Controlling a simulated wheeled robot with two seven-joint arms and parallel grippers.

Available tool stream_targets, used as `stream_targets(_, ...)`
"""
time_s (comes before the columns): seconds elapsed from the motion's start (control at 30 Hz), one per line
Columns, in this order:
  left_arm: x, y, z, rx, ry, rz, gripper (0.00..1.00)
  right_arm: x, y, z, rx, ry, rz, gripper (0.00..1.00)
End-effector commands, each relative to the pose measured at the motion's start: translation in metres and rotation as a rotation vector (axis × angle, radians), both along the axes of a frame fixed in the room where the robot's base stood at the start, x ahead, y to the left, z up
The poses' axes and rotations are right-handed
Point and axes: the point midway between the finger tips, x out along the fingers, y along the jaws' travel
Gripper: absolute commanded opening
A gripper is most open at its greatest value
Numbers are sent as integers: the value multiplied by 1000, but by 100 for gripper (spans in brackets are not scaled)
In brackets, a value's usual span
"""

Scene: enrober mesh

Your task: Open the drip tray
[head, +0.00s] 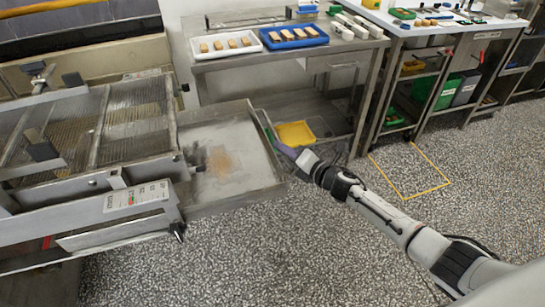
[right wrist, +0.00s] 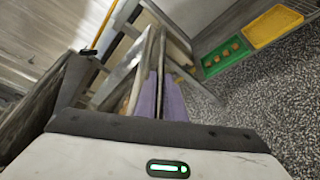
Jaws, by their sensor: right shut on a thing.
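The drip tray (head: 245,150) is a shallow grey metal tray with a brownish stain. In the head view it sticks out to the right from the enrober's mesh belt section (head: 130,120). My right gripper (head: 281,147) is at the tray's right-hand edge. In the right wrist view, its purple fingers (right wrist: 162,95) are shut on the thin metal rim of the drip tray (right wrist: 161,52), one on each side. The far inner end of the tray is partly hidden by the enrober frame. My left gripper is not in view.
A steel table (head: 290,49) behind holds a white tray (head: 226,43) and a blue tray (head: 294,36) of bars. A yellow tray (head: 296,133) sits on its lower shelf, close behind my gripper. The speckled floor (head: 270,250) in front is clear.

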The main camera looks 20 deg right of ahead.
Motion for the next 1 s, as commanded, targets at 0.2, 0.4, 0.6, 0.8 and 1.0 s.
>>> stream_targets(0.2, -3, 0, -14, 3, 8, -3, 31, -2, -54, -4, -5, 1, 1, 0)
stream_targets(0.4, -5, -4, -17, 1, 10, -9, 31, -3, -81, -2, -5, 1, -2, 0)
stream_targets(0.6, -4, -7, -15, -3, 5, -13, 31, -4, -90, -1, -4, 0, -1, 0)
stream_targets(0.8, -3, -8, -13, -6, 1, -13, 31, -4, -90, -1, -4, 0, -3, 0)
stream_targets(1.0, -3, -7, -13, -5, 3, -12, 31, -4, -90, -1, -4, 0, -3, 17)
